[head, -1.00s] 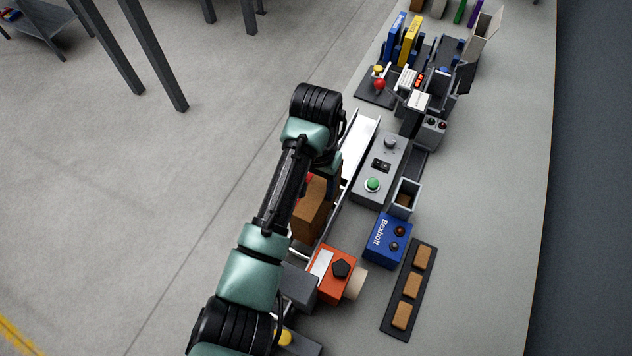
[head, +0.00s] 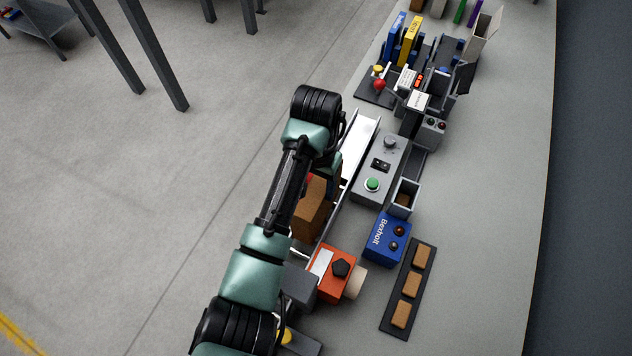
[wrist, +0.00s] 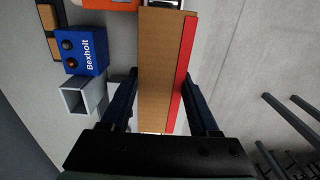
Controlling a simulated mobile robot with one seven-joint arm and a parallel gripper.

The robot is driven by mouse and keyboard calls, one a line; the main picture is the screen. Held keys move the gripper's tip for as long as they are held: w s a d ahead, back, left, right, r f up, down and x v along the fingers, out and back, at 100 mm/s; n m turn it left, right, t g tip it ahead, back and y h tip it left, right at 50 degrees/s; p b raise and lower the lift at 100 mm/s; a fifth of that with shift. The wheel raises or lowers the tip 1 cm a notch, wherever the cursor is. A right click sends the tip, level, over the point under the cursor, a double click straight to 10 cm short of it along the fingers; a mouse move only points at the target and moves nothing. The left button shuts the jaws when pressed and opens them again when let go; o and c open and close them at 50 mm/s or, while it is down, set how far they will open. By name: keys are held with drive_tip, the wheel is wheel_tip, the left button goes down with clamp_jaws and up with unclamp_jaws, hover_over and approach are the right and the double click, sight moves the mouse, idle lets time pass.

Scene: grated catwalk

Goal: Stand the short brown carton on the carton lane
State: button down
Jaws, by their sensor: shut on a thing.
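The brown carton (head: 312,208) has a red strip along one edge. It also shows in the wrist view (wrist: 160,55), between the two dark fingers of my gripper (wrist: 160,82). My gripper is shut on it. In the head view my arm covers part of the carton and most of the gripper. The carton is at the near part of the carton lane, a pale strip with thin metal rails (head: 360,142). I cannot tell whether its base touches the lane.
An orange device with a black knob (head: 331,272) stands close in front of the carton. Right of the lane are a grey control box (head: 379,170), an open grey bin (head: 405,197), a blue Bexholt box (head: 387,239) and a dark tray with brown blocks (head: 408,289).

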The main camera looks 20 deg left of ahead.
drive_tip(key=shift+f+b, duration=0.85)
drive_tip(key=shift+f, duration=0.8)
drive_tip(key=shift+c, duration=0.3)
unclamp_jaws()
drive_tip(key=shift+o, duration=0.3)
drive_tip(key=shift+r, duration=0.1)
wheel_tip(320, 180, up, 8)
drive_tip(key=p, duration=0.8)
drive_tip(key=shift+w, duration=0.1)
